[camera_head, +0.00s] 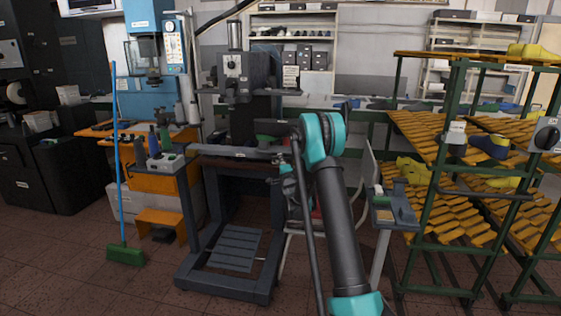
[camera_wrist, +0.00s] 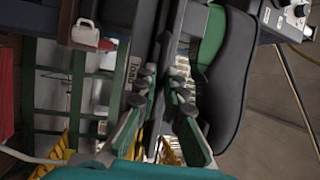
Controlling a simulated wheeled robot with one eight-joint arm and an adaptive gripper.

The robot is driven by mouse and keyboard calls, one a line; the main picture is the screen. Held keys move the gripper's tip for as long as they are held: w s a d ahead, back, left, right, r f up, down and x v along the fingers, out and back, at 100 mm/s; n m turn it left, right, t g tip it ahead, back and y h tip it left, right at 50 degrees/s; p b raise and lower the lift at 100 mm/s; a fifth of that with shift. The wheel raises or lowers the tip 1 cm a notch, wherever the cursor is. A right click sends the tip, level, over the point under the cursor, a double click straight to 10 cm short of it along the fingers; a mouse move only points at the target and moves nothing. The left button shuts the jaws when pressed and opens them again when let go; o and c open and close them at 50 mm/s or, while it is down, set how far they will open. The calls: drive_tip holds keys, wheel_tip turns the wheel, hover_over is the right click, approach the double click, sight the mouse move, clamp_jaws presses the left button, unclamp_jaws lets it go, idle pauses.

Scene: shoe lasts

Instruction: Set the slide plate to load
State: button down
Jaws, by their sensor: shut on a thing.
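The slide plate (camera_head: 236,151) is a grey flat bar across the front of the dark press machine (camera_head: 236,85). In the wrist view, a white label reading "load" (camera_wrist: 132,72) is on a dark bar left of the fingertips. My gripper (camera_wrist: 165,78) has its two grey-green fingers close together around a narrow dark part of the slide plate. The exact contact is hard to see. In the head view my gripper (camera_head: 284,162) is at the plate's right end, partly hidden by my arm.
A green last with a dark sole (camera_wrist: 228,62) is close right of my fingers in the wrist view. A green rack with yellow shelves (camera_head: 440,140) stands right. A blue-handled broom (camera_head: 119,170) stands left.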

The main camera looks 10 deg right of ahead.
drive_tip(key=shift+s+d+f, duration=0.1)
drive_tip(key=shift+s+d, duration=0.1)
drive_tip(key=shift+d, duration=0.2)
drive_tip(key=c, duration=1.6)
unclamp_jaws()
drive_tip(key=shift+d, duration=0.15)
drive_tip(key=a+v, duration=0.1)
drive_tip(key=v, duration=1.1)
drive_tip(key=shift+d, duration=0.4)
